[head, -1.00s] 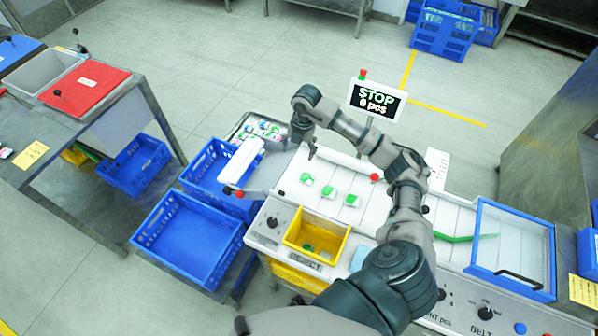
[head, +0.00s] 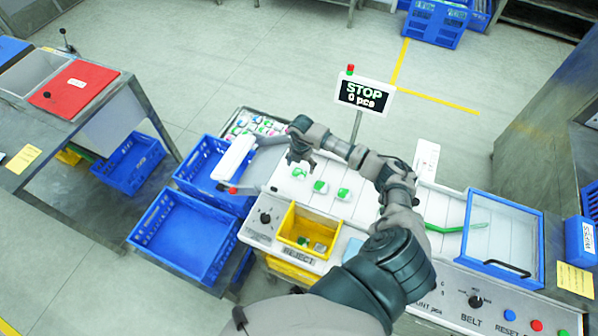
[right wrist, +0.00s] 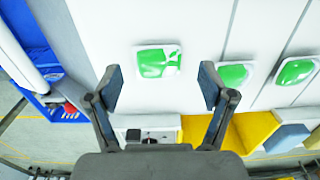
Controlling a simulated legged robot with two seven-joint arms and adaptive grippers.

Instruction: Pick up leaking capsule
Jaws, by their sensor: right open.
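Three green-and-white capsules lie in a row on the white belt. The left capsule (head: 299,174) has green broken by white streaks in the right wrist view (right wrist: 158,62); whether this is a leak I cannot tell for sure. The middle capsule (head: 320,187) and right capsule (head: 343,194) look more evenly green; they also show in the wrist view. My right gripper (right wrist: 160,86) is open and empty, its fingers apart on either side below the left capsule in the wrist view. In the head view the right gripper (head: 298,158) hangs just behind that capsule. My left gripper is not in view.
A yellow reject bin (head: 285,218) with a few pieces inside stands at the belt's front. Blue crates (head: 187,240) stand to the left, with a tray of capsules (head: 240,120) behind. A display (head: 364,95) reads STOP, 0 pcs. A clear-lidded blue frame (head: 540,240) is at right.

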